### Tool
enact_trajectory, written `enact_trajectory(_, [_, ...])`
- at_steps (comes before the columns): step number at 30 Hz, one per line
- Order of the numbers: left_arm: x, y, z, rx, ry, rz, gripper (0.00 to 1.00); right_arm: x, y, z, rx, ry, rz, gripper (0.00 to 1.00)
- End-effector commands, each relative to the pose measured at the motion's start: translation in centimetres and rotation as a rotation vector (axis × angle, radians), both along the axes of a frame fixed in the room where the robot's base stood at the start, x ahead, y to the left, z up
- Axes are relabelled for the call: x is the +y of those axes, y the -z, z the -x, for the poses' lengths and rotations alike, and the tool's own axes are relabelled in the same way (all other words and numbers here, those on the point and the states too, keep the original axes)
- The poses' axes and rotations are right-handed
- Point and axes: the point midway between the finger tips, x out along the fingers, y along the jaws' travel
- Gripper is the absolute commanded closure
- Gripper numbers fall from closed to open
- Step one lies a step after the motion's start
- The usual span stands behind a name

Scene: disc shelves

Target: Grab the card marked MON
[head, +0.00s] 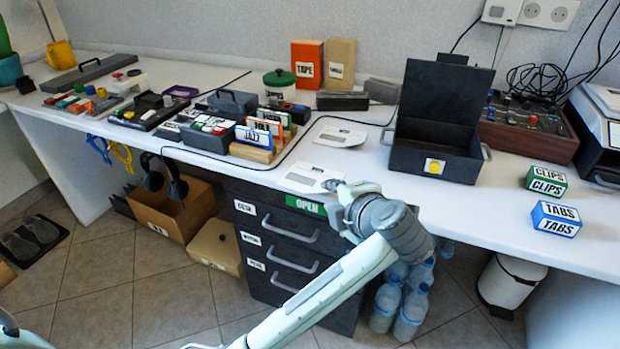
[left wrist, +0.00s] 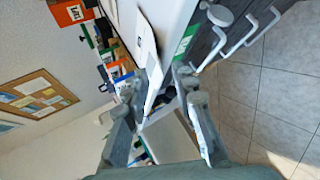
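A white card (head: 309,179) with a small black label lies flat at the table's front edge, its near edge reaching past the edge above the green OPEN label. Its print is too small to read, so I cannot tell if it says MON. A similar white card (head: 340,137) lies farther back, also unreadable. My left gripper (head: 335,187) is at the right front corner of the nearer card. In the left wrist view, the fingers (left wrist: 162,84) stand apart, with a white card (left wrist: 146,52) reaching between them, nearer the left finger. My right gripper is not in view.
A drawer unit (head: 290,238) with an OPEN label stands under the table. An open black box (head: 436,160) is right of the cards. A wooden rack (head: 257,152) of labelled cards is to the left. CLIPS (head: 546,180) and TABS (head: 556,219) boxes are at the right.

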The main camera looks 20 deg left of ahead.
Motion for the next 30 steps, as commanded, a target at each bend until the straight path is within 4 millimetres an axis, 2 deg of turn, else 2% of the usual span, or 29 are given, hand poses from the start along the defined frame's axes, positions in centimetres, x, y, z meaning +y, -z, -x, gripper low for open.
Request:
enact_trajectory(6, [1.9, 1.6, -2.2, -0.001, -0.002, -0.005, 0.74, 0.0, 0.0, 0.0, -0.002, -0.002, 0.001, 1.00])
enact_trajectory(15, [2.2, 2.0, -2.6, -0.002, -0.001, -0.001, 0.74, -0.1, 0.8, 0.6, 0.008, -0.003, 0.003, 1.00])
enact_trajectory(16, [2.2, 2.0, -2.6, -0.002, -0.001, -0.001, 0.75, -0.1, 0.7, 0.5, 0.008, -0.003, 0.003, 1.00])
enact_trajectory(22, [2.2, 2.0, -2.6, -0.002, -0.001, -0.001, 1.00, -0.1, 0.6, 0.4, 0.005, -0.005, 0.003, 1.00])
enact_trajectory(30, [2.2, 1.9, -2.6, -0.002, -0.001, -0.001, 1.00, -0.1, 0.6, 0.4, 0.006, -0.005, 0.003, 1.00])
